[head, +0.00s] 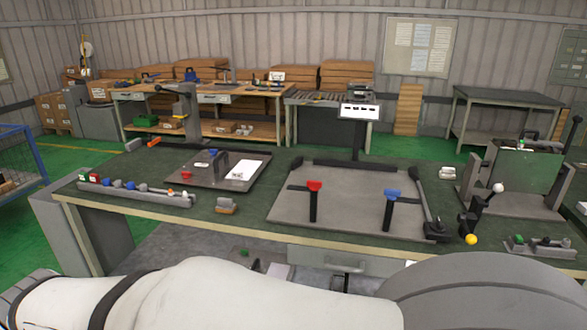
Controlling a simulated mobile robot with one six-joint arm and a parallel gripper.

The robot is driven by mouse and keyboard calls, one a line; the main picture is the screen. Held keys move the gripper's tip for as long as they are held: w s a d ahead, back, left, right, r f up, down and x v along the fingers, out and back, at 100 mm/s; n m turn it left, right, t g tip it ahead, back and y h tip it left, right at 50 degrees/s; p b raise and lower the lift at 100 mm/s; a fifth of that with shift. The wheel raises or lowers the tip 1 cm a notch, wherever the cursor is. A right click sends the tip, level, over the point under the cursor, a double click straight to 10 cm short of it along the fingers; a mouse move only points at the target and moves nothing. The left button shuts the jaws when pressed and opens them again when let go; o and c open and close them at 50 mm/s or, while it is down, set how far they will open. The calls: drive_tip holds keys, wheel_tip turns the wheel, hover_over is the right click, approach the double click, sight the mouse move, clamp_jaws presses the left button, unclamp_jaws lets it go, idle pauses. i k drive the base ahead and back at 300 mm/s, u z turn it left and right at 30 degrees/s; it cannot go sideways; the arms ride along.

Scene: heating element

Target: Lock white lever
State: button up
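The white lever shows at the right end of the green workbench as a white ball knob (498,188) on a dark arm. The arm slants up and to the right from a black mount. Just below it, a yellow ball knob (471,239) sits on another dark lever at the bench's front edge. Whether the white lever is latched cannot be told at this size. My white arm lies across the bottom of the head view, well in front of the bench and apart from the lever. My gripper's fingers are not visible.
A grey plate (345,220) carries a red-topped handle (314,187) and a blue-topped handle (390,195). A green-panelled fixture (527,178) stands right of the white lever. A small base with knobs (540,247) lies front right. A row of coloured knobs (135,190) lies left.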

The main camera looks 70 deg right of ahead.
sight(497, 188)
drive_tip(key=z, duration=3.25)
drive_tip(key=k, duration=0.45)
drive_tip(key=z, duration=0.45)
drive_tip(key=i, duration=0.5)
drive_tip(key=z, duration=0.1)
drive_tip(key=k, duration=0.7)
drive_tip(key=z, duration=0.25)
drive_tip(key=i, duration=0.55)
drive_tip(key=z, duration=0.1)
